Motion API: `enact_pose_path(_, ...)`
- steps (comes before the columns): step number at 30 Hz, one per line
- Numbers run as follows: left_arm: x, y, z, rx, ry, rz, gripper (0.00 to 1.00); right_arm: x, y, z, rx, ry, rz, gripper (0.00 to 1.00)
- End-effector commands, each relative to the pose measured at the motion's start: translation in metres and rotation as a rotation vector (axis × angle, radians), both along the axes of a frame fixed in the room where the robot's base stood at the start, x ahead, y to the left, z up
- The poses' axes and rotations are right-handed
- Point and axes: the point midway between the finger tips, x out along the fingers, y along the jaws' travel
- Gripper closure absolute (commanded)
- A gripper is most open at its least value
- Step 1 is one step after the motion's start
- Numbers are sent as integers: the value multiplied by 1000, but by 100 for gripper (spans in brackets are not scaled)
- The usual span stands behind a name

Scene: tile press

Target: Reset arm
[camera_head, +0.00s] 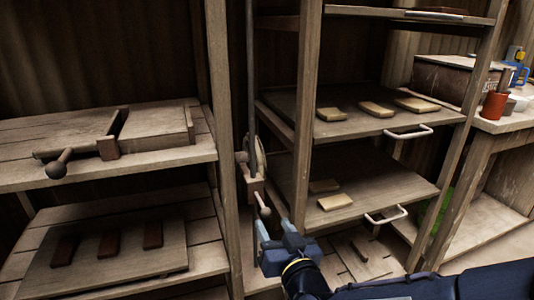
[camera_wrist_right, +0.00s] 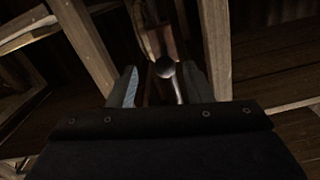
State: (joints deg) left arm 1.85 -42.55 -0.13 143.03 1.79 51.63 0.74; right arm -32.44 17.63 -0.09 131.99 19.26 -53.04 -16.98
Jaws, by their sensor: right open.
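My right gripper (camera_head: 275,236) is open, just below a wooden crank arm (camera_head: 263,204) with a rounded end, mounted on the post between the two shelf units. In the right wrist view, the crank's round knob (camera_wrist_right: 165,68) shows between the two spread fingers of my right gripper (camera_wrist_right: 163,88); I cannot tell if they touch it. The crank's hub and a wheel (camera_head: 257,158) sit above it. A tile press (camera_head: 158,127) lies on the upper left shelf, with a knobbed handle (camera_head: 57,168) at its front left. My left gripper is out of view.
The lower left shelf bears a board (camera_head: 110,272) with several dark tiles. On the right, a rack's upper tray (camera_head: 385,132) and lower tray (camera_head: 375,196) hold pale tiles and have metal handles. Wooden posts (camera_head: 306,110) stand close to my right gripper.

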Motion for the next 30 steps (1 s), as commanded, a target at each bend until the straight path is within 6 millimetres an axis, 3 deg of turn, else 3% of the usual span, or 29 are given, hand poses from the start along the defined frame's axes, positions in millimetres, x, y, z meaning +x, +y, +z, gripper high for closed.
enact_pose_path(4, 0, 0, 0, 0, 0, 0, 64, -7, -32, 1, 20, 114, 20, 54)
enact_pose_path(7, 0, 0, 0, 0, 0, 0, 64, -26, -65, -4, 33, 249, 44, 54)
enact_pose_path(15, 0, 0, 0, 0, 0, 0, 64, -119, -138, -40, 29, 642, 55, 54)
enact_pose_path(27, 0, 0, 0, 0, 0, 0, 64, -240, -184, -80, 32, 1028, -34, 54)
enact_pose_path(30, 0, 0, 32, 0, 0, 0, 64, -241, -183, -49, 28, 1037, -28, 54)
